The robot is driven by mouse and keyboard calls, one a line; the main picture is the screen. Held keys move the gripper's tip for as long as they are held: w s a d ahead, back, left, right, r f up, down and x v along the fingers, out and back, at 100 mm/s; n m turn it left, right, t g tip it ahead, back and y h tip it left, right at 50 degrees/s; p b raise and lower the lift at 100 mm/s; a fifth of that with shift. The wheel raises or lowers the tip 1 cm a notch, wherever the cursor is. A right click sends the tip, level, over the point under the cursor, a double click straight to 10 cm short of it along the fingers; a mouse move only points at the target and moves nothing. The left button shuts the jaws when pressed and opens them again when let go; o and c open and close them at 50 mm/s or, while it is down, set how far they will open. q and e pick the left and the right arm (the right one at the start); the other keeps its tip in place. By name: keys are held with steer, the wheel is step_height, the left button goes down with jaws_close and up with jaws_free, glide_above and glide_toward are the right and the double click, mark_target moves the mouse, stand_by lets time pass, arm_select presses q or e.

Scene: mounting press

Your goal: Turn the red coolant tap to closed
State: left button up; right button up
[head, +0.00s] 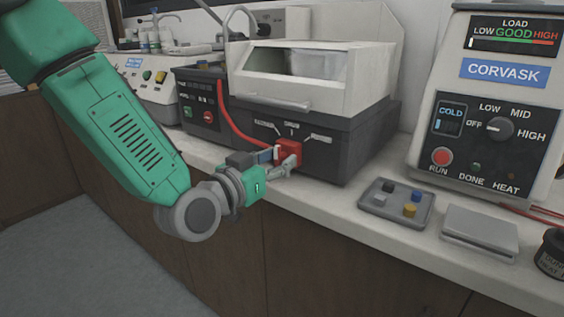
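The red coolant tap (289,150) is on the dark front of a machine (345,150) with a light hood. Several small labels with white lines fan out above the tap; they are too small to read surely. My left gripper (281,160) reaches in from the left and is right at the tap, its fingers spread on either side of the tap's lower part. The fingers partly cover the tap, so I cannot tell whether they press on it or which label it points to. My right gripper is out of view.
A grey tray (397,204) with small coloured pieces and a flat grey box (479,233) lie on the counter (345,205). The CORVASK press (490,100) stands at the right. A dark jar (552,254) is at the right edge. A red hose (237,128) runs beside the tap.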

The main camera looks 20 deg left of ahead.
arm_select(q)
steer(key=shift+w+a, duration=0.2)
steer(key=shift+w, duration=0.4)
steer(key=shift+a+f, duration=0.1)
steer(key=shift+a, duration=0.15)
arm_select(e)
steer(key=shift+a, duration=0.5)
